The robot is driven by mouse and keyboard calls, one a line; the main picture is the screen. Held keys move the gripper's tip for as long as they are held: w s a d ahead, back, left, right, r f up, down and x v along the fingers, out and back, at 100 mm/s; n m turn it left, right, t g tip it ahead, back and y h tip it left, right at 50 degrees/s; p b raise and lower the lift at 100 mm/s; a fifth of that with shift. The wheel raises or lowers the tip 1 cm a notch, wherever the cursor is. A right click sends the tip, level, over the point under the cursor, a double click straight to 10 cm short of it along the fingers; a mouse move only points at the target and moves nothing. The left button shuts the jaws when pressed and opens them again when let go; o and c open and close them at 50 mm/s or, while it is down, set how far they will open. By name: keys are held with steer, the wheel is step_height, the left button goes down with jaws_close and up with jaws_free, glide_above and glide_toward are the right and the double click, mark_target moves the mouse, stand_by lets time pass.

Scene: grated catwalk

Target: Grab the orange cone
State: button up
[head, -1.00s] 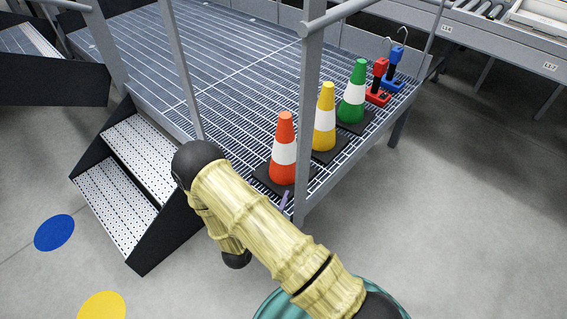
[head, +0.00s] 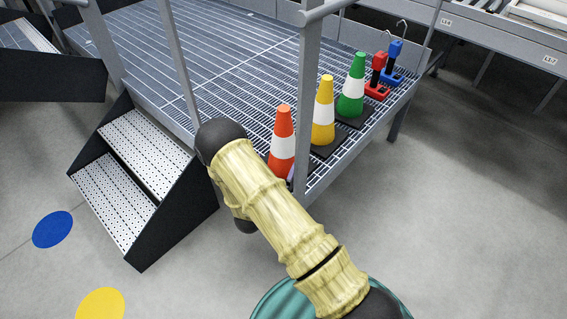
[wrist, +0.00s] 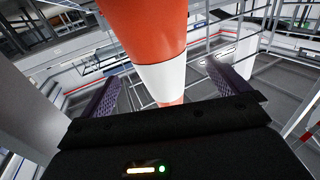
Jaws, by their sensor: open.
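The orange cone (head: 283,133) has a white band and stands upright at the near corner of the grated catwalk (head: 225,75). My arm hides its base in the head view. In the wrist view the cone (wrist: 143,25) fills the upper middle, close to my gripper. My gripper (wrist: 167,92) is open, with one finger on each side of the cone's white band. I cannot tell whether either finger touches it. In the head view my gripper is mostly hidden behind my arm and the railing post.
A yellow cone (head: 323,115) and a green cone (head: 353,85) stand behind the orange one. Red (head: 377,78) and blue (head: 394,65) hooked objects stand farther back. A grey railing post (head: 307,110) rises just right of the orange cone. Steps (head: 145,145) are at left.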

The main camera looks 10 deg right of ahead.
mark_target(279, 157)
steer(key=shift+x, duration=1.65)
steer(key=shift+d, duration=0.1)
steer(key=b+x, duration=0.1)
steer(key=x, duration=0.4)
steer(key=shift+d+f, duration=0.1)
steer(key=c, duration=1.6)
steer(key=shift+c, duration=0.6)
